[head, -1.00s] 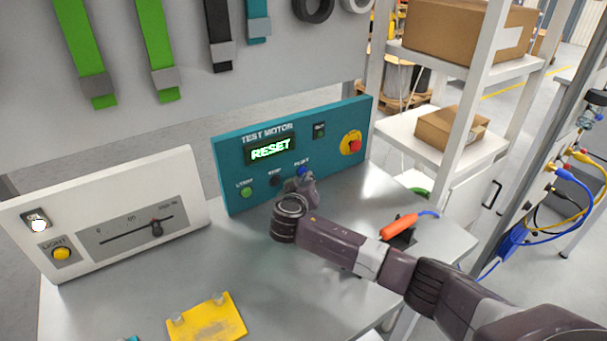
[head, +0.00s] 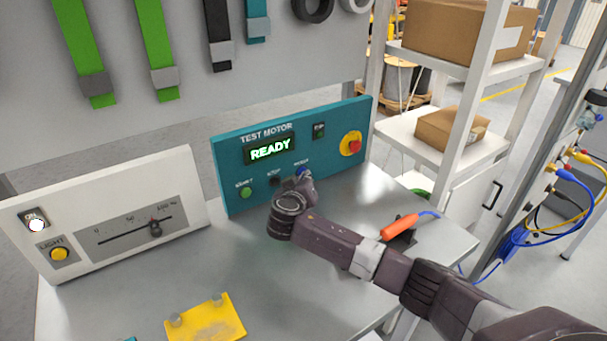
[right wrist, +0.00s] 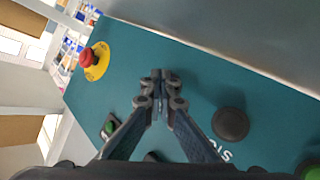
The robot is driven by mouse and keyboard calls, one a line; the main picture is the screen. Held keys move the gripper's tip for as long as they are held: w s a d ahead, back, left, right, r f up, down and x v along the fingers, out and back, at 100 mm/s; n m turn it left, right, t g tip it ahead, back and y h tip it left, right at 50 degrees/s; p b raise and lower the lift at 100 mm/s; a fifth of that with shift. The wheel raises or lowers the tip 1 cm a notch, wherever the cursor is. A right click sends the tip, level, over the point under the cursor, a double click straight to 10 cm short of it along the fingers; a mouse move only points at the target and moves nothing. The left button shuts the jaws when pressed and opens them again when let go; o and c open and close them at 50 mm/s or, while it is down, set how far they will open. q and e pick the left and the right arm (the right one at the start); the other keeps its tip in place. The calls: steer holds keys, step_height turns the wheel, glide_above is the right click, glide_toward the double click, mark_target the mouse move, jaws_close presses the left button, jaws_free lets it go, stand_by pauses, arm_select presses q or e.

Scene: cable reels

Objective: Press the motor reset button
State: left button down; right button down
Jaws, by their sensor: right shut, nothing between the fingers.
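The teal test motor panel (head: 229,161) stands on the bench, and its display (head: 269,150) reads READY. The blue reset button (head: 303,172) is at the lower middle, right of the black stop button (head: 275,181) and the green start button (head: 246,192). My right gripper (head: 301,180) is shut and empty at the reset button and partly covers it. In the right wrist view its closed fingertips (right wrist: 161,88) point at the panel and hide the reset button; I cannot tell if they touch it. The stop button (right wrist: 230,124) shows beside them. My left gripper is out of view.
A red emergency stop on a yellow plate (head: 351,143) is at the panel's right end. A white light panel (head: 128,190) stands left. A yellow plate (head: 207,320) and an orange-handled tool (head: 399,226) lie on the bench.

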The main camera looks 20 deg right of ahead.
steer(key=shift+s, duration=0.1)
stand_by(0.3)
steer(key=shift+s+d+p, duration=0.1)
steer(key=shift+s+p, duration=0.45)
steer(key=shift+s, duration=0.2)
steer(key=shift+s+p, duration=0.45)
steer(key=shift+s, duration=0.05)
steer(key=s, duration=0.1)
steer(key=s+p, duration=0.1)
steer(key=shift+s+d+r, duration=0.1)
steer(key=shift+s+d, duration=0.2)
steer(key=shift+s, duration=0.05)
steer(key=shift+s+p, duration=0.35)
steer(key=shift+s, duration=0.25)
